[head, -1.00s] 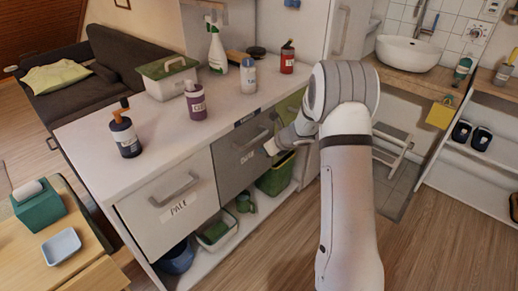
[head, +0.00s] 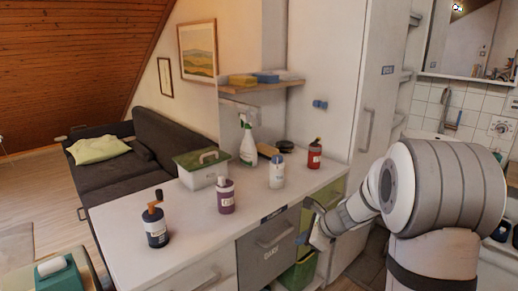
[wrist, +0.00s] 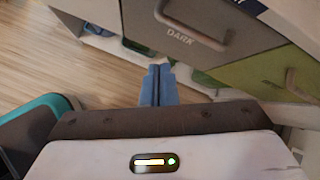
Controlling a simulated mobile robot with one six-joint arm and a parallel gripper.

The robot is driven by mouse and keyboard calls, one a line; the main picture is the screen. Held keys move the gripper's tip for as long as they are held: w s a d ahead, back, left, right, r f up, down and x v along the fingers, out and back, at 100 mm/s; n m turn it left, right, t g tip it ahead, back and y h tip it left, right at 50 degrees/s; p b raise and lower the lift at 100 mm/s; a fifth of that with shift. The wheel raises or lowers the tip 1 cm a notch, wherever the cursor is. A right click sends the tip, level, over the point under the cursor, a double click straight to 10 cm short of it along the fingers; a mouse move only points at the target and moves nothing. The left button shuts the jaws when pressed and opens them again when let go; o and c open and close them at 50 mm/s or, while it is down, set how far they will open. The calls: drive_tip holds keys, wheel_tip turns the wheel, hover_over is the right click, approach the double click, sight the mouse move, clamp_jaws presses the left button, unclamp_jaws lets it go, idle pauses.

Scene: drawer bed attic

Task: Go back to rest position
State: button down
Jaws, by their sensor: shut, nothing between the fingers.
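My gripper is at the end of my folded arm, in front of the drawer cabinet (head: 175,245). In the wrist view its two blue fingers (wrist: 158,85) are shut together with nothing between them. They point toward the floor and the cabinet's lower opening. The grey drawer marked "DARK" (wrist: 195,20) is just beyond the fingers, and it also shows in the head view (head: 268,245). A green drawer (wrist: 275,80) is to its right. I cannot tell from the head view whether the gripper touches the cabinet front.
On the counter are a dark pump bottle (head: 156,228), a purple bottle (head: 226,197), a white bottle (head: 277,172), a red bottle (head: 314,155), a spray bottle (head: 247,145) and a lidded box (head: 202,170). A teal box (head: 62,279) is at lower left. Wood floor is clear at left.

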drive_tip(key=s+a+r+n+g+h+p, duration=0.25)
drive_tip(key=s+r+n+p, duration=0.25)
drive_tip(key=s+r+n, duration=0.9)
drive_tip(key=s+d+r+n+h+p, duration=0.1)
drive_tip(key=s+n, duration=0.3)
drive_tip(key=s, duration=0.3)
drive_tip(key=s+d+r+n+h+p, duration=0.1)
drive_tip(key=s+d+n+h+p, duration=0.1)
drive_tip(key=s, duration=0.5)
drive_tip(key=shift+s+d+r+n, duration=0.2)
drive_tip(key=shift+s+n, duration=0.05)
drive_tip(key=shift+n, duration=0.65)
